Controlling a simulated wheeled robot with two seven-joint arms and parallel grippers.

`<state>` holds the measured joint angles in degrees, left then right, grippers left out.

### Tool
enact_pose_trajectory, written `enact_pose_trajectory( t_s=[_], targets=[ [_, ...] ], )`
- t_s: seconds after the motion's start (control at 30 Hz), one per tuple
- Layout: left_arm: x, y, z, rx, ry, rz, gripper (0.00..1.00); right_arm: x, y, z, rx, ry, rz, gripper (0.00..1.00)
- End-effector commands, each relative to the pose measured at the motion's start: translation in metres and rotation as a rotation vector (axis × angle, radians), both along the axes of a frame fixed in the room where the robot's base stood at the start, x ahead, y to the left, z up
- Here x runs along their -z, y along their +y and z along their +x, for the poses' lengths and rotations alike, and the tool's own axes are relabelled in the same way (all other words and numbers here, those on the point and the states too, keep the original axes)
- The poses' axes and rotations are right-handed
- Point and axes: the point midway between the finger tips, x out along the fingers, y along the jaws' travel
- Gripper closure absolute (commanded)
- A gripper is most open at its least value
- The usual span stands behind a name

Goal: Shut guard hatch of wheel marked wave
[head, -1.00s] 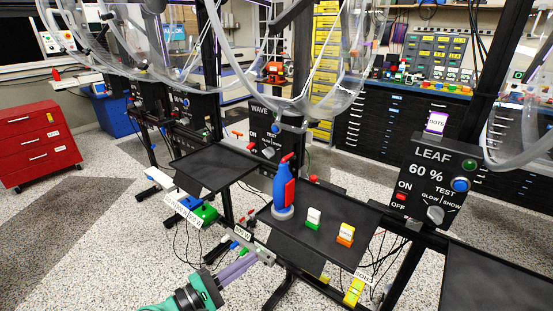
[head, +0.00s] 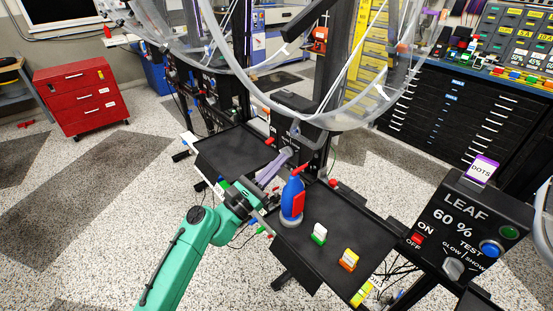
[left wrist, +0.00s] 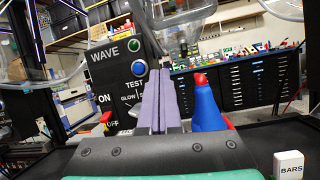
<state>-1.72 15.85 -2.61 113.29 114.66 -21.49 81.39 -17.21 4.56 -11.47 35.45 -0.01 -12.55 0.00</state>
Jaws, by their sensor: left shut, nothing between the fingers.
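The control box marked WAVE (left wrist: 119,65) shows in the left wrist view with a blue button and a green light. In the head view this box (head: 296,112) is partly hidden by the wheel's rim and my gripper. The large clear acrylic wheel (head: 335,118) hangs above the box. Its lower rim (left wrist: 188,30) shows at the top of the left wrist view. I cannot make out the guard hatch or its state. My left gripper (head: 286,155) points at the front of the WAVE box; its purple fingers (left wrist: 158,72) are together and empty.
A blue and red spray bottle (head: 293,198) stands on the black tray (head: 335,240), close right of my left gripper. Green-white (head: 319,234) and orange-white (head: 349,259) blocks lie there too. The LEAF box (head: 465,228) is at right. Another black tray (head: 232,155) is at left.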

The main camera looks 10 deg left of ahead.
Motion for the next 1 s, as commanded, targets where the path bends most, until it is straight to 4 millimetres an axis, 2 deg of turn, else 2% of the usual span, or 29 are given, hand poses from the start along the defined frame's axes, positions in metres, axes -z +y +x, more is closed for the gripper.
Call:
enact_pose_trajectory(
  t_s=[0.03,0.27,0.33,0.5,1.0],
  targets=[
    [-0.010,-0.006,0.009,0.000,-0.002,0.000,1.00,-0.009,0.000,0.001,0.000,-0.001,0.000,0.50],
    [-0.029,-0.030,0.047,0.000,-0.002,0.002,1.00,-0.024,0.000,0.001,0.000,-0.001,0.000,0.50],
    [-0.041,-0.025,0.034,-0.001,0.000,0.004,1.00,-0.039,0.000,0.000,0.000,0.000,0.000,0.50],
    [-0.051,-0.020,0.021,0.000,-0.001,0.003,1.00,-0.049,0.000,0.001,0.000,-0.001,0.000,0.50],
    [-0.055,-0.019,0.019,0.000,-0.001,0.002,1.00,-0.051,0.000,0.001,0.001,-0.001,0.000,0.50]
  ],
)
